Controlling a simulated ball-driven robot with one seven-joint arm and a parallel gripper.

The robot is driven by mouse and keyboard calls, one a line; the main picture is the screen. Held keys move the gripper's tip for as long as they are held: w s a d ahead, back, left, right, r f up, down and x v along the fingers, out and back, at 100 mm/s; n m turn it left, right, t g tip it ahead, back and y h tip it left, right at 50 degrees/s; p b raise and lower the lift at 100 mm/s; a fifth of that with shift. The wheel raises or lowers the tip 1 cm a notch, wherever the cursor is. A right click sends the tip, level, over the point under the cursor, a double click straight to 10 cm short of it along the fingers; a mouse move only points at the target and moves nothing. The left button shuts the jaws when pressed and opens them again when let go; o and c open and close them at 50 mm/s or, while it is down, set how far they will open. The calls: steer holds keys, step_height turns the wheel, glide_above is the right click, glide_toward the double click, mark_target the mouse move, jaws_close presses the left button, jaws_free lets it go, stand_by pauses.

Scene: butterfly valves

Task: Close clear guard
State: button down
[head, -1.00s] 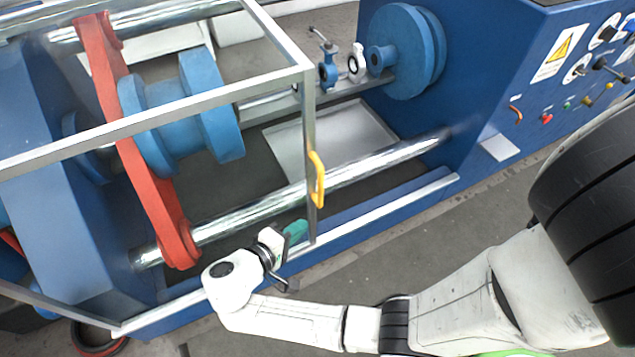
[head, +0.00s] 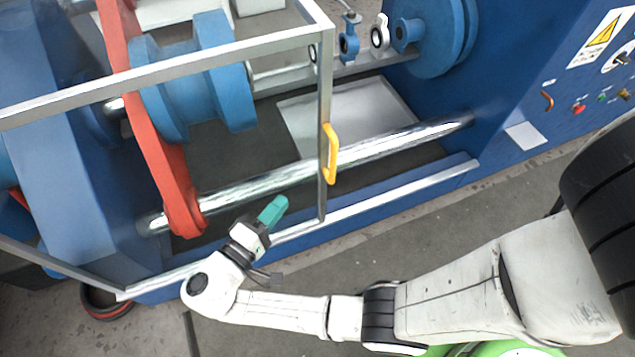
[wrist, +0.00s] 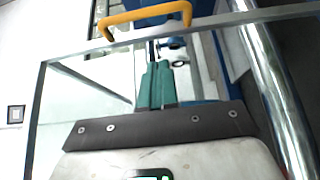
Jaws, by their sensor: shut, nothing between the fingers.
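The clear guard (head: 326,115) is a metal-framed see-through box over the left part of the blue machine, with its right edge short of the right housing. Its yellow handle (head: 331,153) is on the right upright of the frame. The handle also shows in the wrist view (wrist: 146,16), beyond my fingers near the top. My gripper (head: 273,211) has teal fingers, pressed together and empty. In the head view it is left of and below the handle, apart from it. In the wrist view the fingers (wrist: 156,85) point toward the guard's frame.
A polished rod (head: 400,139) runs along the machine's front, above a blue rail (head: 400,190). A red arm (head: 160,150) and blue flanges (head: 232,85) sit behind the guard. The blue housing with controls (head: 540,80) stands at right.

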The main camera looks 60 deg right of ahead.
steer(key=s+d+p, duration=0.1)
steer(key=s+d, duration=0.3)
steer(key=d, duration=0.6)
steer(key=shift+d+p, duration=0.2)
steer(key=shift+p, duration=0.1)
